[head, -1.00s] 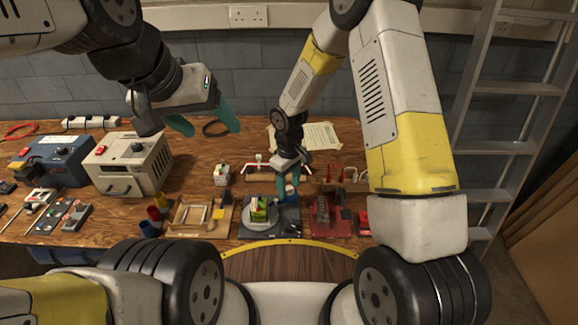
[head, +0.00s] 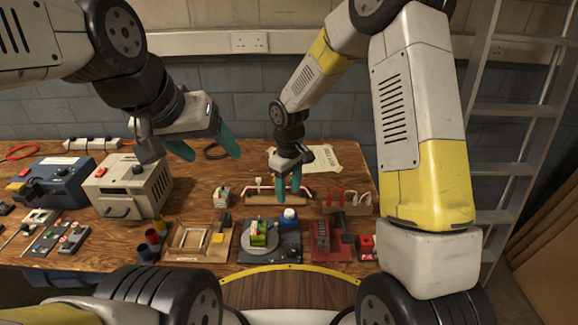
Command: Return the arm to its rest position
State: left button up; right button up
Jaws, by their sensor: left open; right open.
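My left gripper (head: 206,149) is open and empty, held high over the back left of the bench with its green fingers pointing down and right. My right gripper (head: 288,190) is open, its green fingers pointing down above the bench middle, in front of a wooden block with a red handle. A dark base (head: 283,247) carries a round grey plate with a green and yellow block (head: 258,233) on it. Nothing shows between the fingers of either gripper.
Two power units, one blue (head: 57,178) and one cream (head: 127,186), stand at the bench's left. A wooden frame tray (head: 200,241) and a red fixture (head: 330,238) flank the dark base. A paper sheet (head: 322,159) lies behind. A metal ladder (head: 508,166) stands at the right.

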jog(key=s+d+r+m+t, duration=0.1)
jog(key=s+d+r+m, duration=0.2)
jog(key=r, duration=0.6)
jog(key=s+d+r+m+t, duration=0.1)
jog(key=s+d+r+t, duration=0.15)
jog(key=d+r, duration=0.45)
jog(key=s+d+r+m+t+y, duration=0.1)
jog(key=s+d+r+m, duration=0.1)
jog(key=s+r, duration=0.3)
jog(key=s+d+r+m+t+y, duration=0.1)
jog(key=s+d+r+m, duration=0.1)
jog(key=s+r, duration=0.3)
jog(key=s+m, duration=0.1)
jog(key=s, duration=0.3)
jog(key=shift+s+d+r+t, duration=0.2)
jog(key=shift+s+d+t, duration=0.05)
jog(key=shift+t, duration=0.1)
jog(key=shift+o, duration=0.2)
